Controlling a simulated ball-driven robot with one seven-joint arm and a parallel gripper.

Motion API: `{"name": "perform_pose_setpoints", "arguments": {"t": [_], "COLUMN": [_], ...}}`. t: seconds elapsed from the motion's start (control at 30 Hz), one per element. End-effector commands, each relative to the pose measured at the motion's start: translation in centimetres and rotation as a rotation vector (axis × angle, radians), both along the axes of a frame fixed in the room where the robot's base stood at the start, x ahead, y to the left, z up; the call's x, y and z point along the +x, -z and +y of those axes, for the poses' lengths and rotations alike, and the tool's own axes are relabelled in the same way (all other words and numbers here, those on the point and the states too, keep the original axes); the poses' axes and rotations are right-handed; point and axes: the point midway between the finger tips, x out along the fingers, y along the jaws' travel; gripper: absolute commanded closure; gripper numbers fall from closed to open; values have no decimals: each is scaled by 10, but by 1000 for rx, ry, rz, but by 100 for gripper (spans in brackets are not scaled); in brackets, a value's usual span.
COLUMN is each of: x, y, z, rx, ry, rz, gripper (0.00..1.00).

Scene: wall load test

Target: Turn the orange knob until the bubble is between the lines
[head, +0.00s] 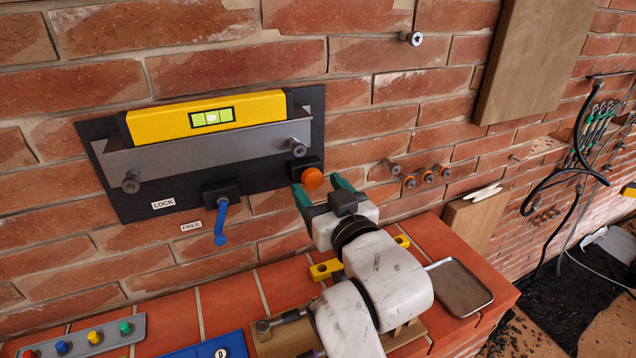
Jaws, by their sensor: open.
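The orange knob (312,179) sits at the lower right of a dark wall plate (215,183). My gripper (318,191) is open, with its green fingers around or just in front of the knob; I cannot tell whether they touch it. A yellow spirit level (160,122) rests on a grey metal shelf (200,150) on the plate. Its green vial (212,117) shows a pale bubble near the middle; the lines are too small to judge exactly. A blue lever (221,222) hangs down below the plate, by the FREE label (191,227).
A LOCK label (163,203) is left of the lever. The brick ledge below holds a metal tray (459,287), a blue box (212,347) and a grey strip with coloured knobs (85,337). Bolts with orange rings (409,181) stick out of the wall right of my gripper.

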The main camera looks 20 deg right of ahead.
Motion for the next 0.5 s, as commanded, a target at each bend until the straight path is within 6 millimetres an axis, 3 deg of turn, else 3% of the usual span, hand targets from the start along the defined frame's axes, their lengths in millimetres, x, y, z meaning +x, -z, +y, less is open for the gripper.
{"name": "perform_pose_setpoints", "arguments": {"t": [0.4, 0.5], "x": [11, 11], "y": [1, 0], "z": [0, 0], "rx": [0, 0], "ry": [0, 0], "rz": [1, 1], "gripper": [35, 43]}}
